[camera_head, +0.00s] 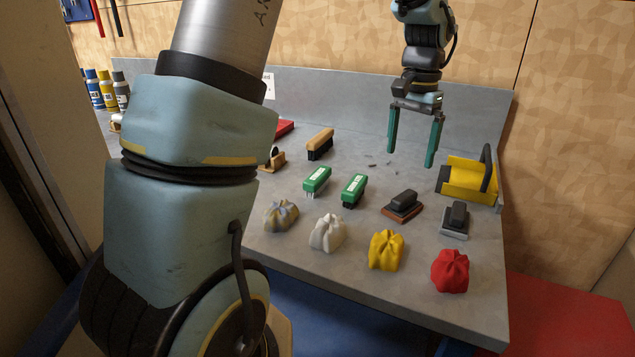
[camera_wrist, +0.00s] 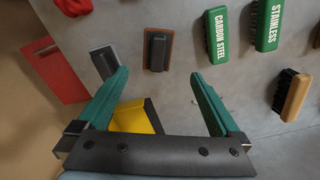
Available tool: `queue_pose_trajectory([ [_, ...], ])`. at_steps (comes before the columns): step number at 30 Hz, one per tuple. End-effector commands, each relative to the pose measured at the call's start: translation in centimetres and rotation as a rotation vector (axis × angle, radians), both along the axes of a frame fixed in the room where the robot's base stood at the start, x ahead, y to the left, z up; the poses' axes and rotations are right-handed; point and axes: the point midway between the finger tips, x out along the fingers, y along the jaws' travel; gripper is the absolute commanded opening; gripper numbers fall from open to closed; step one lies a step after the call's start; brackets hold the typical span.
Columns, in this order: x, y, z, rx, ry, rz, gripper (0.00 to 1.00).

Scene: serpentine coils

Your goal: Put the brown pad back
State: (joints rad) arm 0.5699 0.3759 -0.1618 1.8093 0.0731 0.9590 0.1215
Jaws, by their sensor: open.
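The brown pad (camera_head: 403,210) has a black handle block on top and lies flat on the grey bench, right of the green brushes. It also shows in the wrist view (camera_wrist: 173,46), near the top middle, ahead of the fingers. My gripper (camera_head: 409,159) has green fingers, spread wide and empty. It hangs above the back of the bench, behind and above the brown pad, touching nothing. In the wrist view my gripper (camera_wrist: 158,76) has nothing between its fingertips but bench.
A grey pad (camera_head: 455,220) lies right of the brown pad. A yellow holder (camera_head: 468,180) stands at the bench's right end. Two green brushes (camera_head: 354,188) lie to the left. Several crumpled cloths (camera_head: 386,250) line the front. Small dark bits lie on the bare bench behind.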

Motion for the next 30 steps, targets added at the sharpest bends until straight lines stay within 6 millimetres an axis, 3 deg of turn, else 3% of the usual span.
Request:
queue_pose_trajectory([
  [4, 0.5, 6.6, -1.1, -0.009, -0.02, 0.149, 1.0],
  [7, -0.3, 13.7, -2.6, -0.023, -0.044, 0.32, 1.0],
  [9, -1.6, 18.3, -3.6, -0.037, -0.063, 0.443, 1.0],
  [12, -4.2, 23.5, -4.9, -0.051, -0.089, 0.597, 1.0],
  [15, -6.5, 26.8, -5.9, -0.062, -0.107, 0.709, 1.0],
  [19, -8.1, 28.6, -6.5, -0.07, -0.121, 0.779, 1.0],
  [30, -8.2, 28.7, -6.6, -0.07, -0.121, 0.785, 1.0],
])
